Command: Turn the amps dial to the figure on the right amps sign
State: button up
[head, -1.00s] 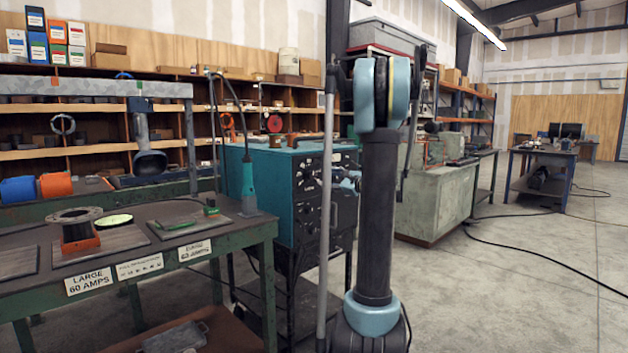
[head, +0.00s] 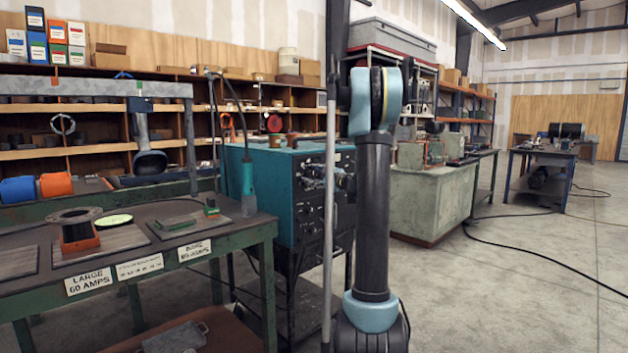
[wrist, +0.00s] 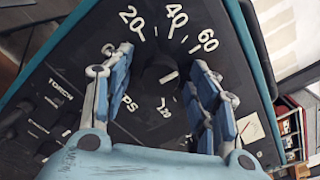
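The amps dial (wrist: 160,78) is a dark round knob on the black panel of a teal power unit (head: 265,195). Figures 20, 40, 60 and a lower one, apparently 120, surround it. A white mark on the knob points rightward, roughly toward the 60 side. My gripper (wrist: 161,66) is open, its blue fingers on either side of the dial with visible gaps. In the head view my gripper (head: 322,176) is at the panel's upper part and hides the dial. The right amps sign (head: 194,250) hangs on the bench front; its figure is too blurred to read surely.
A left sign (head: 88,281) reads "LARGE 60 AMPS"; a middle sign (head: 140,267) has tiny print. A torch (head: 248,185) stands at the bench's right end. Floor at right is open, with a cable.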

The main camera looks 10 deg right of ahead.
jog(key=c, duration=1)
jog(key=shift+n, duration=0.4)
jog(key=o, duration=1.1)
jog(key=shift+c, duration=0.2)
jog(key=v, duration=1.2)
jog(key=shift+a, duration=0.1)
